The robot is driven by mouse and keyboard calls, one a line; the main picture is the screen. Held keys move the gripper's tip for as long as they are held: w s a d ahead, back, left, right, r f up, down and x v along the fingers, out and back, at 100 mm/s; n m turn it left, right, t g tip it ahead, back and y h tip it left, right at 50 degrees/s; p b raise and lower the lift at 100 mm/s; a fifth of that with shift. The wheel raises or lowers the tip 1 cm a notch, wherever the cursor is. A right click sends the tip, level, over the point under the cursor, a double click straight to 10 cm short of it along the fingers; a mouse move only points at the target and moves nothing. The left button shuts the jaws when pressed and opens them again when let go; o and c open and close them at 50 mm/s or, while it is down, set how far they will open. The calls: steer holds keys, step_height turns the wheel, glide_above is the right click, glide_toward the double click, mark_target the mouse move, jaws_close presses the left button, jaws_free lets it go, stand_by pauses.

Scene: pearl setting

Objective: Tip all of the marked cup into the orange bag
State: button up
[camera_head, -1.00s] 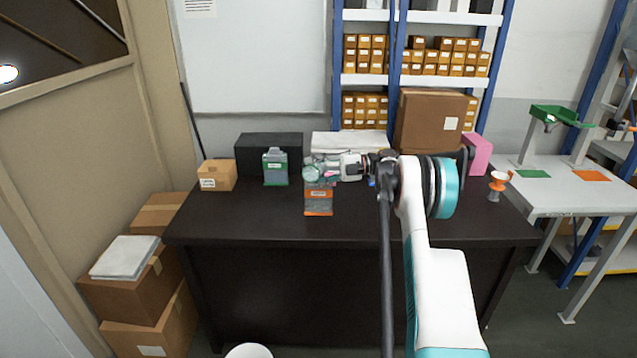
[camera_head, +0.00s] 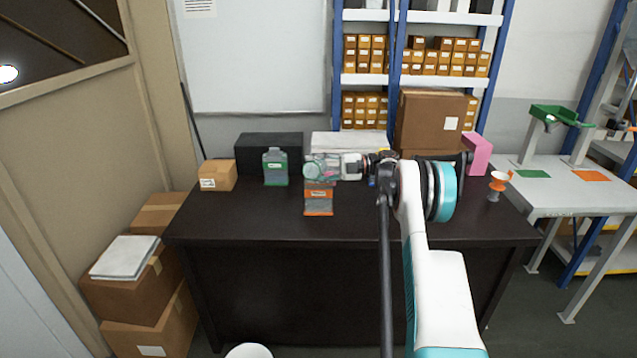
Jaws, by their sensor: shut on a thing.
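My gripper (camera_head: 328,167) reaches in from the right, just above the bag. It is shut on a small clear cup (camera_head: 313,169) with a greenish rim. The cup is tilted with its round mouth facing the camera, over the bag's top. Its mark and what is left inside are too small to tell. The bag's opening is partly hidden by the cup and gripper.
A green-banded bag (camera_head: 275,168) stands to the left, beside a small carton (camera_head: 217,175). A black box (camera_head: 268,146), a large carton (camera_head: 430,120) and a pink block (camera_head: 478,155) line the back. The table front is clear.

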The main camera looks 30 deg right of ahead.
steer(key=shift+w+d+r+m+y, duration=0.3)
steer(key=shift+m+y, duration=0.1)
steer(key=shift+m, duration=0.6)
stand_by(0.6)
steer(key=n, duration=0.1)
steer(key=s+a+n+h, duration=0.1)
steer(key=shift+f+n, duration=0.4)
steer(key=shift+w+f, duration=0.1)
steer(key=n, duration=0.1)
steer(key=f+n+h, duration=0.1)
steer(key=n, duration=0.1)
steer(key=shift+s+a+f+h, duration=0.15)
steer(key=shift+s+a+h, duration=0.15)
steer(key=shift+s+a, duration=0.1)
steer(key=s+a+f+n+t+h, duration=0.3)
steer(key=f+n+h, duration=0.3)
steer(key=n, duration=0.5)
steer(key=shift+s+a+f+t+h, duration=0.4)
steer(key=shift+s+a+f, duration=0.15)
steer(key=shift+a+f, duration=0.2)
